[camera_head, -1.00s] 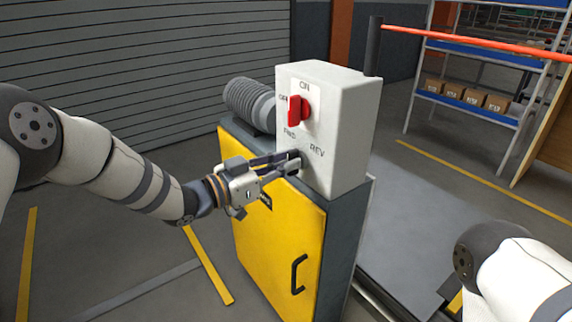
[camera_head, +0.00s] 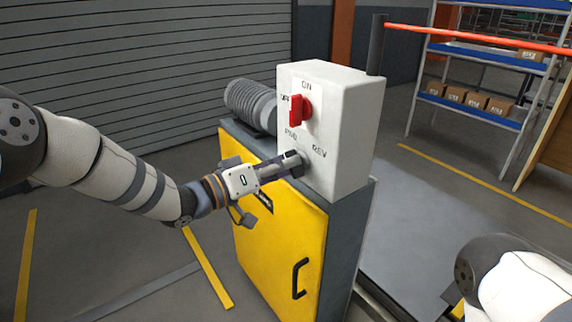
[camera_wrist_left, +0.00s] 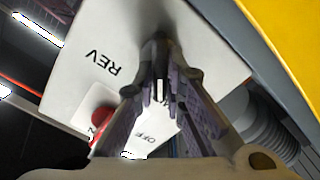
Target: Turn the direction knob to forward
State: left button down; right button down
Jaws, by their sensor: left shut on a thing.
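The white control box (camera_head: 346,125) has a red ON/OFF switch (camera_head: 296,108) on its front, with FWD and REV lettering below. My left gripper (camera_head: 295,162) is at the lower part of this face, shut on the direction knob. The fingers hide the knob in the head view. In the left wrist view, the dark direction knob with a white mark (camera_wrist_left: 158,90) shows between the fingertips. REV is readable there, while FWD is mostly hidden by a finger. I cannot tell exactly where the knob points. My right gripper is out of view.
The control box stands on a yellow-fronted cabinet (camera_head: 255,235) with a black handle (camera_head: 299,276). A ribbed grey motor (camera_head: 250,103) sits behind it. Shelves with cartons (camera_head: 476,100) and an orange bar (camera_head: 460,37) are at the back right. Floor at the left is open.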

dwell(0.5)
pick_arm(q)
jog(key=c, duration=1.7)
grip_release()
jog(key=shift+o, duration=0.2)
jog(key=v, duration=1.2)
